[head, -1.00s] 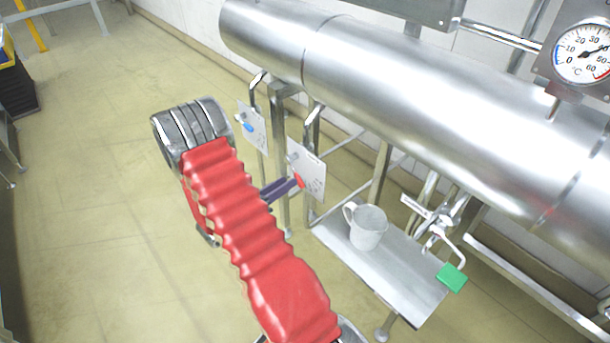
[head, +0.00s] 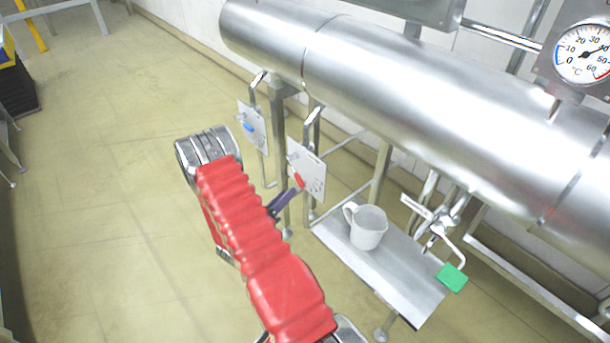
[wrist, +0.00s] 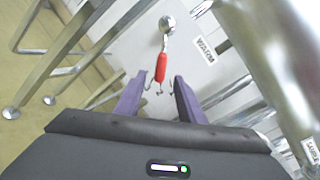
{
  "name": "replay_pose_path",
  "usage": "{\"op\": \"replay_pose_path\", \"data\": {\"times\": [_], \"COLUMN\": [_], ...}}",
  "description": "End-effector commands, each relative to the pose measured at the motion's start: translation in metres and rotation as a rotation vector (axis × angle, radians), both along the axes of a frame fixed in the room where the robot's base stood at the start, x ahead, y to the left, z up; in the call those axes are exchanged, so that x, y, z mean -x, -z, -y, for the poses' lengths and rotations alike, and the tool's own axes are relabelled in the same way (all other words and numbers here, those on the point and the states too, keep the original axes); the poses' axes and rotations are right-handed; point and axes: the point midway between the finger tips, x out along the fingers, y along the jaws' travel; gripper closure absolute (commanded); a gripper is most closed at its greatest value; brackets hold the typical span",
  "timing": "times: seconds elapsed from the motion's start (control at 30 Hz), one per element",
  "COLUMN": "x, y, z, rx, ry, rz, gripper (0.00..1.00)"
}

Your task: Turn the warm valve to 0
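The warm valve has a red handle (head: 298,180) on a white plate (head: 314,178) under the big pipe. In the wrist view the red handle (wrist: 161,66) hangs from a round metal knob (wrist: 167,24), its lower end toward my gripper. My gripper (head: 291,196) has purple fingers and sits just below and left of the handle in the head view. In the wrist view my gripper (wrist: 162,76) is open, one finger on each side of the handle's lower end. No contact is visible; depth is hard to judge. The plate's scale marks are too small to read.
A second plate (head: 252,127) with a blue handle (head: 248,128) hangs to the left. The dial (head: 583,54) reads about 40 °C.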

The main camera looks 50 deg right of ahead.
Motion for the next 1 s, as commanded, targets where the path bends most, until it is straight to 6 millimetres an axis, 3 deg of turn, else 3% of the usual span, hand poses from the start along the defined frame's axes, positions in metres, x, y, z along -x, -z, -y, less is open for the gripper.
{"op": "replay_pose_path", "data": {"times": [0.7,1.0], "x": [-0.004,-0.006], "y": [0.000,0.000], "z": [0.104,0.130], "rx": [0.001,0.000], "ry": [0.004,0.003], "rz": [0.001,0.000], "gripper": [0.64,0.64]}}
